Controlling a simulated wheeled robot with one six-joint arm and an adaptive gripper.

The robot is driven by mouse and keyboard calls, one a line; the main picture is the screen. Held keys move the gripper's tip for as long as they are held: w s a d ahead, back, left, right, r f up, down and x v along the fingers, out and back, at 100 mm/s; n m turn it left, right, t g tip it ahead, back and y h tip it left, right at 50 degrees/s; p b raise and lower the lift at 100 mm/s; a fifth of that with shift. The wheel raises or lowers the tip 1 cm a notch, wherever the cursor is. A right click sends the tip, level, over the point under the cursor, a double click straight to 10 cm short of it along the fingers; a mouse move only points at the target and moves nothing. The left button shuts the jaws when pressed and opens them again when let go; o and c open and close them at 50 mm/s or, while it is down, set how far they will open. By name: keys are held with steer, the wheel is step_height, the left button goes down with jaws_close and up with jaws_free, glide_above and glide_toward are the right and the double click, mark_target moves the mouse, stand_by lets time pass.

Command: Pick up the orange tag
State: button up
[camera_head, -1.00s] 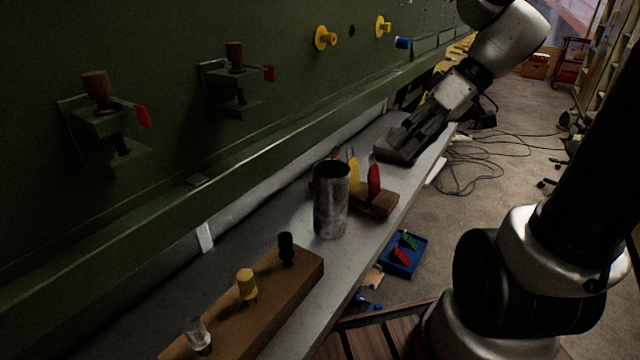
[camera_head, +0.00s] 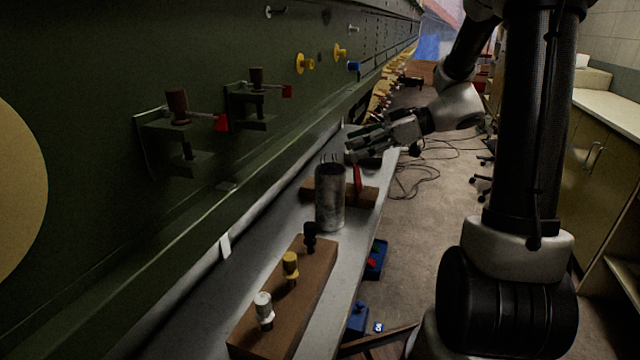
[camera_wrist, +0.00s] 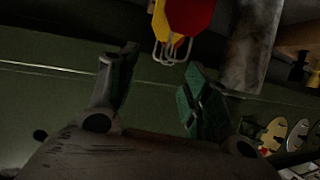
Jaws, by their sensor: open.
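A red tag (camera_head: 357,179) stands in a wooden block (camera_head: 368,194) on the grey ledge, just behind a metal cylinder. In the wrist view the red tag (camera_wrist: 188,14) and a yellow tag (camera_wrist: 160,22) show at the top edge, with wire loops. The cylinder hides the rest of the tag row in the head view. My gripper (camera_head: 354,145) is open and empty, above and beyond the tags. In the wrist view its fingers (camera_wrist: 163,64) are apart, with the wire loops near the gap between their tips.
The metal cylinder (camera_head: 330,198) stands close in front of the tag block. A longer wooden block (camera_head: 290,318) holds white, yellow and black pegs. The green fuselage wall (camera_head: 90,90) with red-handled clamps borders the ledge. A blue bin (camera_head: 376,262) sits below on the right.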

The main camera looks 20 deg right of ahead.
steer(key=shift+w, duration=0.1)
steer(key=shift+w+a+f, duration=0.15)
steer(key=shift+a+f, duration=0.05)
steer(key=shift+a, duration=0.1)
steer(key=x, duration=0.6)
steer(key=shift+a+f, duration=0.25)
steer(key=shift+a, duration=0.2)
steer(key=c, duration=0.8)
steer(key=shift+c, duration=0.4)
steer(key=shift+r, duration=0.1)
step_height(320, 180, up, 10)
